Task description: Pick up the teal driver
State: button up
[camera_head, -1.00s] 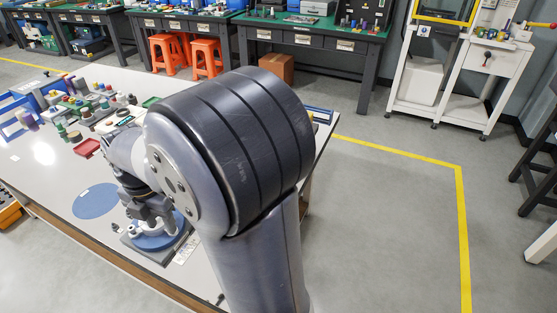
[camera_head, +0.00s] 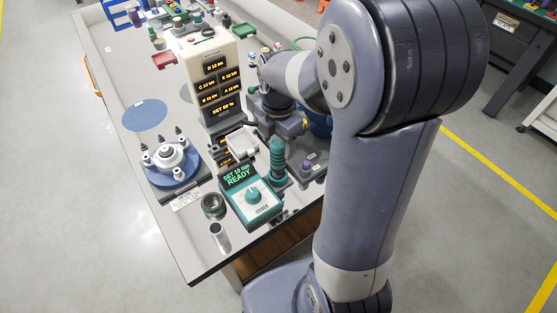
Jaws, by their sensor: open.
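The teal driver (camera_head: 277,160) stands upright on the table, with its ribbed handle up, just right of a teal controller box (camera_head: 252,198). The box's screen reads "SET 10 Nm READY". My gripper (camera_head: 280,132) is open, just behind and above the top of the driver in this view. Its fingertips are small and partly hidden, so I cannot tell whether they touch the driver. Nothing shows held in it.
A white display tower (camera_head: 212,75) stands left of my gripper. A round fixture with a blue base (camera_head: 170,165) is on the left. A metal cylinder (camera_head: 220,237) and a dark ring (camera_head: 213,206) stand near the table's front edge. A blue disc (camera_head: 144,115) lies farther back.

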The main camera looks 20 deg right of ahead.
aim_at(278, 157)
notch_tip(278, 157, down, 6)
jog(key=shift+s+r, duration=0.1)
dwell(0.4)
jog(key=shift+r, duration=0.1)
jog(key=c, duration=1.2)
notch_tip(278, 157, up, 10)
jog(key=shift+c, duration=0.4)
